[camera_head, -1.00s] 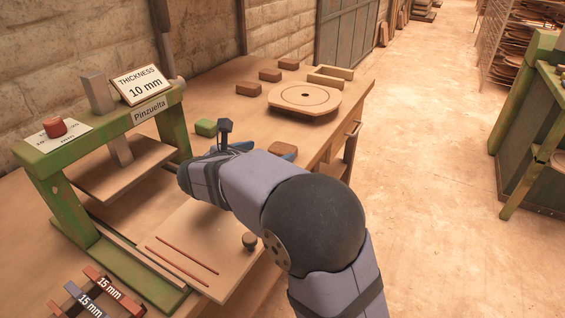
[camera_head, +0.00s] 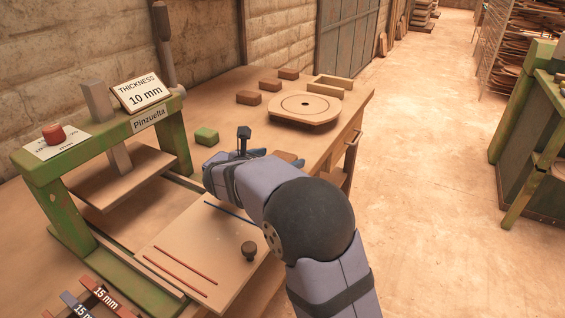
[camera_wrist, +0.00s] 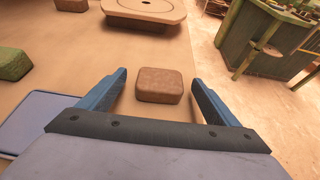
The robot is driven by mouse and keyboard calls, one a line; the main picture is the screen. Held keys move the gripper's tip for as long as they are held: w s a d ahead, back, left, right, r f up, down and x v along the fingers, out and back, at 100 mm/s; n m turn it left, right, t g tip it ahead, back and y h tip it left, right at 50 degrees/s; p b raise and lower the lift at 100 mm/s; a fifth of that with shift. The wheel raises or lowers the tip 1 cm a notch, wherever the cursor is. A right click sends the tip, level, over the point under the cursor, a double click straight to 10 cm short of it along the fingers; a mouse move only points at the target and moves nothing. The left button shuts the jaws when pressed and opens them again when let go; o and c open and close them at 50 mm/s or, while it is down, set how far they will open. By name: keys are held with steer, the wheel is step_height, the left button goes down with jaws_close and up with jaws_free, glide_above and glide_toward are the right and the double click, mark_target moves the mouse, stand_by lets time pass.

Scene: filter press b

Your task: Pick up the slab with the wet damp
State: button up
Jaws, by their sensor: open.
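My gripper (camera_wrist: 160,77) is open and empty, its two blue fingers apart in the wrist view. A brown, speckled slab (camera_wrist: 160,87) lies on the bench, framed between the fingers; I cannot tell how far below or ahead of them it is. In the head view this slab (camera_head: 286,157) is partly hidden behind my arm. A green slab (camera_head: 206,137) lies left of my gripper, and also shows at the left in the wrist view (camera_wrist: 12,64). Several other brown slabs (camera_head: 248,98) lie further back. No label marks any slab as damp.
A green press (camera_head: 66,215) with a thickness sign (camera_head: 142,92) stands at the left. A board with a round disc (camera_head: 306,108) and an open wooden frame (camera_head: 333,86) lie at the back. A blue tray (camera_wrist: 38,117) lies left of my gripper in the wrist view.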

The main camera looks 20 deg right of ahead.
steer(key=shift+w+d+f, duration=0.1)
steer(key=shift+w+d, duration=0.15)
steer(key=c, duration=1.3)
